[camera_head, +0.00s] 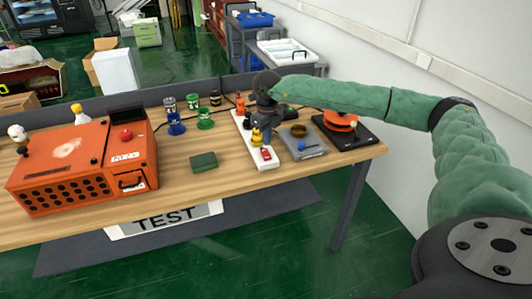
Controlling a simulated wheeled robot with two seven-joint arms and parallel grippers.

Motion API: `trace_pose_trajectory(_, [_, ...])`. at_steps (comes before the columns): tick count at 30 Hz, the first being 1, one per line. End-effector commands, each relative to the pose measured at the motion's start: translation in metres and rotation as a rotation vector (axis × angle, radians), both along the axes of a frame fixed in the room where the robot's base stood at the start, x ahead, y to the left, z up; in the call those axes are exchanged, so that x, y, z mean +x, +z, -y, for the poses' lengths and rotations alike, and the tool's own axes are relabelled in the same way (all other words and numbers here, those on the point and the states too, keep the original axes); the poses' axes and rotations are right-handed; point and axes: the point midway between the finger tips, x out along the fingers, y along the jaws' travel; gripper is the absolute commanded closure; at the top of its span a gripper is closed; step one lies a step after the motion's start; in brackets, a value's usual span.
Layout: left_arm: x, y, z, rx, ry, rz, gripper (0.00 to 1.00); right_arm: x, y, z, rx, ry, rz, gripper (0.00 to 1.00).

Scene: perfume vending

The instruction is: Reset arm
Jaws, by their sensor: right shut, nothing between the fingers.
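My right arm, in a green sleeve, comes in from the right and reaches over the back right of the table. My right gripper (277,112) is dark, points down and is shut, with nothing seen in it. A yellow figure (256,138) and a red item (267,154) sit on the tray's front part. My left gripper and arm are not in view.
An orange machine (75,165) fills the table's left. A green box (203,162), a grey scale-like device (300,142) and an orange-topped black device (343,127) are also there. The front middle wood is clear.

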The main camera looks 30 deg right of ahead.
Motion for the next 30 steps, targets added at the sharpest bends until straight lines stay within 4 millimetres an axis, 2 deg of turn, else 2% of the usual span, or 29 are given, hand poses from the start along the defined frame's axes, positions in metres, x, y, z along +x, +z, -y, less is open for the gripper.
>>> trace_pose_trajectory(6, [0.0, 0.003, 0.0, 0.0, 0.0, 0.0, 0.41, 0.0, 0.011, 0.0, -0.001, 0.0, 0.0, 1.0])
trace_pose_trajectory(22, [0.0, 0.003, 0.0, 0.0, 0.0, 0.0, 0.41, 0.0, 0.01, -0.003, 0.009, 0.004, 0.002, 1.0])
trace_pose_trajectory(26, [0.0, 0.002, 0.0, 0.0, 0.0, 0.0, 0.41, -0.001, -0.002, -0.035, 0.089, 0.035, 0.012, 1.0])
trace_pose_trajectory(29, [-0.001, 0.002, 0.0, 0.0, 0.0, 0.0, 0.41, -0.004, -0.016, -0.084, 0.22, 0.075, 0.032, 1.0])
trace_pose_trajectory(30, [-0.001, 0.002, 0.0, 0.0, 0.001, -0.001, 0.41, -0.006, -0.021, -0.108, 0.288, 0.091, 0.041, 1.0])
